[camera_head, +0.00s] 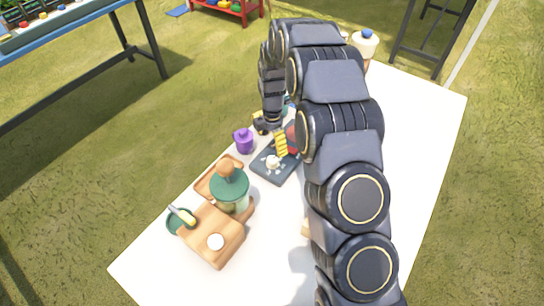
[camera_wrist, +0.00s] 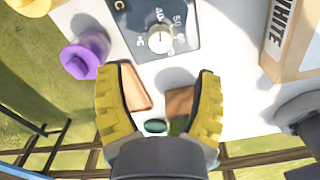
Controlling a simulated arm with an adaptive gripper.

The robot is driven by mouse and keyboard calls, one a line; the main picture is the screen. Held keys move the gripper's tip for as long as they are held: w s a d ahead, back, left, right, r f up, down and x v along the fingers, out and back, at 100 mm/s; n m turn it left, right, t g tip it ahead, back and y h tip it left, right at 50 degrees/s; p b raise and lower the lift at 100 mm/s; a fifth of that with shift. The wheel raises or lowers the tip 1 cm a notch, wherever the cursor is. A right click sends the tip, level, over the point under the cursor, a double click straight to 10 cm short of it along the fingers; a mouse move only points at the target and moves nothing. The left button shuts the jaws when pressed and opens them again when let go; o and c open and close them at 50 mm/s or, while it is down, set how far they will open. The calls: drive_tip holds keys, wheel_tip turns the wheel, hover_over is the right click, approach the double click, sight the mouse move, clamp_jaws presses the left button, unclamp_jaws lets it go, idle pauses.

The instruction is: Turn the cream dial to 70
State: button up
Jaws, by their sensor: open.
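The cream dial (camera_wrist: 158,38) is a small round knob on a dark panel (camera_wrist: 186,14) with white numbers and a °C mark around it. Numbers 40, 50 and what looks like 60 show; the knob's pointer is too small to read. In the head view the dial (camera_head: 273,163) sits on the dark plate (camera_head: 262,172) on the white table. My gripper (camera_wrist: 161,72) has two yellow ridged fingers spread apart, with nothing between them. In the wrist view the dial lies beyond the fingertips, between their lines. In the head view one yellow finger (camera_head: 281,145) shows close to the dial; contact cannot be told.
A purple container (camera_wrist: 85,55) stands beside the panel, also in the head view (camera_head: 244,140). A box lettered WHITE (camera_wrist: 292,40) is at the right. Wooden boards (camera_head: 208,238) and a green-lidded jar (camera_head: 229,186) stand nearer the table's corner. The table's right part is bare.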

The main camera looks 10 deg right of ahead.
sight(272, 159)
wheel_tip(272, 159, down, 8)
drive_tip(key=shift+r, duration=0.1)
idle(0.4)
drive_tip(key=shift+c, duration=0.3)
clamp_jaws()
